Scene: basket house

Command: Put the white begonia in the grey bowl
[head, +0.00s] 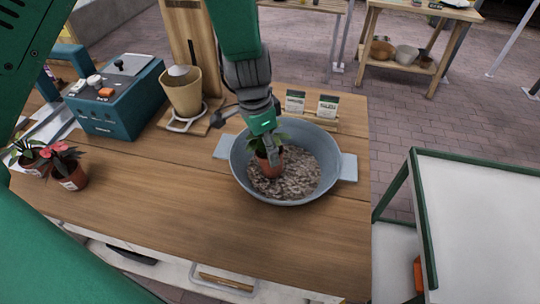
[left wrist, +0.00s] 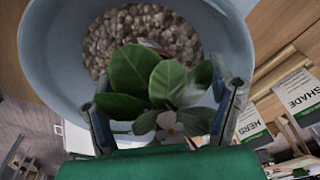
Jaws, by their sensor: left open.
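The white begonia (head: 268,163) is in a small terracotta pot with green leaves. It stands inside the grey bowl (head: 240,178), on the gravel. In the left wrist view its broad leaves and a pale flower (left wrist: 170,124) show between the fingers, with the bowl (left wrist: 60,60) behind. My left gripper (head: 271,150) reaches down into the bowl at the plant. Its fingers (left wrist: 165,105) are open, one on each side of the plant. The leaves hide most of the pot in the wrist view. My right gripper is not in view.
Two other potted plants (head: 70,172) stand at the table's left. A teal machine (head: 118,100) and a tan pot (head: 183,92) on a wooden stand are at the back left. Seed packets (head: 327,107) stand behind the bowl. The table's front (head: 200,220) is clear.

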